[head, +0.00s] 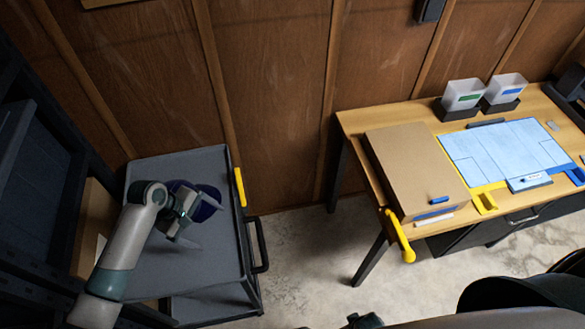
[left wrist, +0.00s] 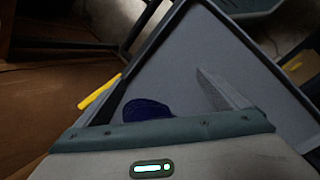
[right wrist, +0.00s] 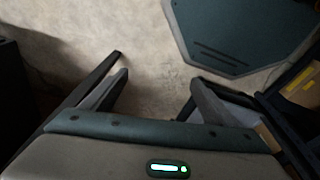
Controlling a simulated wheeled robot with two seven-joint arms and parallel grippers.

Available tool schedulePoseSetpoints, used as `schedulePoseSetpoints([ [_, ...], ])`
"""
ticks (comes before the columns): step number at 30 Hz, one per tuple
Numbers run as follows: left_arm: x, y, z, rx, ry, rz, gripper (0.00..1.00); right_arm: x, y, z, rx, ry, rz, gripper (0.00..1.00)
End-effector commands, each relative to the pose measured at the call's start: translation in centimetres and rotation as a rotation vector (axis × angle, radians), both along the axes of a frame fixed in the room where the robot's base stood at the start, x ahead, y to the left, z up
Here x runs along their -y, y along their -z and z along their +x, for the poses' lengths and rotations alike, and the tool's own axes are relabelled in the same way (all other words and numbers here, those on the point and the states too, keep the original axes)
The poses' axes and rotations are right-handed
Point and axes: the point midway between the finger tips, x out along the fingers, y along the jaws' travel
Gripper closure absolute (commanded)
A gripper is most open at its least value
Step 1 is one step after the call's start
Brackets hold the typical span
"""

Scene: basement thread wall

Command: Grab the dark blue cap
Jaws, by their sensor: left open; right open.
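The dark blue cap (head: 207,206) is on the grey cart top at the left in the head view, partly hidden by my left gripper (head: 192,222). In the left wrist view, part of the cap (left wrist: 146,109) shows beyond the edge of the gripper body, beside the one finger that shows clearly. The left gripper (left wrist: 172,92) is open and over the cap; its other finger is hidden, and I cannot tell whether it touches the cap. My right gripper (right wrist: 160,80) is open and empty, above the concrete floor.
The grey cart (head: 240,265) has a raised rim and a yellow strip (head: 240,187). A dark shelf stands at the left. A wooden desk (head: 360,122) at the right holds a cardboard box (head: 410,165), a blue board (head: 500,150) and two bins. Bare floor lies between cart and desk.

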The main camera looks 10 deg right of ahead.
Motion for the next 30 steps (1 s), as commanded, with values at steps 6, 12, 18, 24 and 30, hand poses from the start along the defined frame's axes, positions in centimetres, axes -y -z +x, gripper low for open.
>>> schedulePoseSetpoints([
  [6,-3.4,-2.7,7.6,-0.154,-0.335,-0.022,0.08,1.1,5.8,-6.2,-0.043,-0.008,-0.006,0.2],
  [12,-6.6,-5.7,12.7,-0.264,-0.613,-0.047,0.08,2.0,8.6,-11.0,-0.065,-0.014,-0.01,0.2],
  [18,-8.0,-7.3,14.7,-0.315,-0.744,-0.064,0.08,2.5,9.4,-13.2,-0.074,-0.017,-0.012,0.2],
  [24,-8.1,-7.4,14.9,-0.32,-0.755,-0.067,0.08,2.5,9.4,-13.3,-0.073,-0.017,-0.012,0.2],
  [30,-8.0,-7.3,14.8,-0.319,-0.754,-0.066,0.08,2.5,9.4,-13.3,-0.073,-0.017,-0.012,0.2],
])
